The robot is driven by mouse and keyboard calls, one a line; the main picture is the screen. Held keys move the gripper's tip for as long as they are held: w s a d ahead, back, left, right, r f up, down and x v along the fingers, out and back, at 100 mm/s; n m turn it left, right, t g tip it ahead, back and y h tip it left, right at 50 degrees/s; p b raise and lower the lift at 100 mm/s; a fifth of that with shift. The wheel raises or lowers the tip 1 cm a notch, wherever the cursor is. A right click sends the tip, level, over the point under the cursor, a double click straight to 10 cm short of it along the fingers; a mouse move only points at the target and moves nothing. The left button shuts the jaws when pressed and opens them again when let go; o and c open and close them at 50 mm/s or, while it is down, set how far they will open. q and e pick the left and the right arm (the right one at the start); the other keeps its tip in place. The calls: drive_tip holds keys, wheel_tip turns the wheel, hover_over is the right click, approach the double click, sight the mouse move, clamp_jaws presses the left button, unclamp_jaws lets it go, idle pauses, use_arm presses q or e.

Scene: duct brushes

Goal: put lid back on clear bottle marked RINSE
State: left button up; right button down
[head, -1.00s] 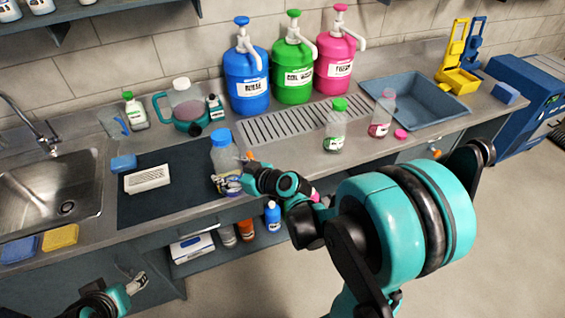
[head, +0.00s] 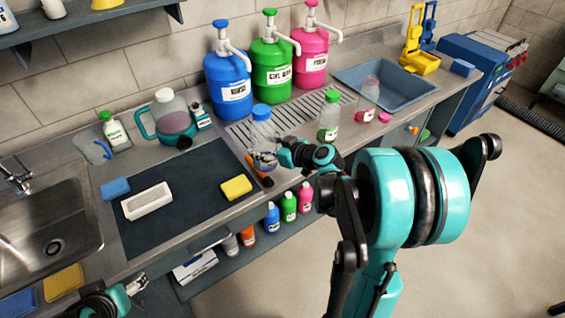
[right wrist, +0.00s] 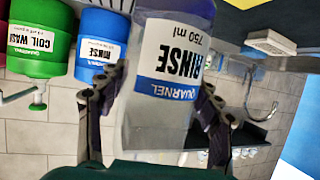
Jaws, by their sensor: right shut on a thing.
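My right gripper (right wrist: 158,110) is shut on the clear bottle (right wrist: 172,50), which is marked RINSE and appears upside down in the right wrist view. In the head view the bottle (head: 262,132) is at the mat's right edge by the drain grille, roughly upright. The right gripper (head: 268,158) partly hides the lower bottle. I cannot tell whether its base touches the counter. My left gripper (head: 136,284) is low at the left, in front of the counter, its fingers too small to read.
A yellow sponge (head: 236,188) and a white brush block (head: 147,201) lie on the dark mat (head: 180,225). A green-lidded bottle (head: 328,120) stands right of the grille (head: 245,128). An open clear bottle (head: 368,95) has a pink lid (head: 384,117) beside it. Large pump jugs stand behind.

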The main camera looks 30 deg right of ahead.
drive_tip(key=s+d+r, duration=0.1)
drive_tip(key=s+d, duration=0.1)
drive_tip(key=d, duration=1.6)
drive_tip(key=shift+d+r+b, duration=0.15)
drive_tip(key=shift+r+b, duration=0.1)
drive_tip(key=shift+b, duration=0.05)
drive_tip(key=w+a+f+b, duration=0.4)
drive_tip(key=w+a+f, duration=0.3)
drive_tip(key=w+a, duration=0.1)
drive_tip(key=shift+a, duration=0.15)
drive_tip(key=shift+w, duration=0.1)
drive_tip(key=shift+f+b, duration=0.95)
drive_tip(key=shift+f, duration=1.05)
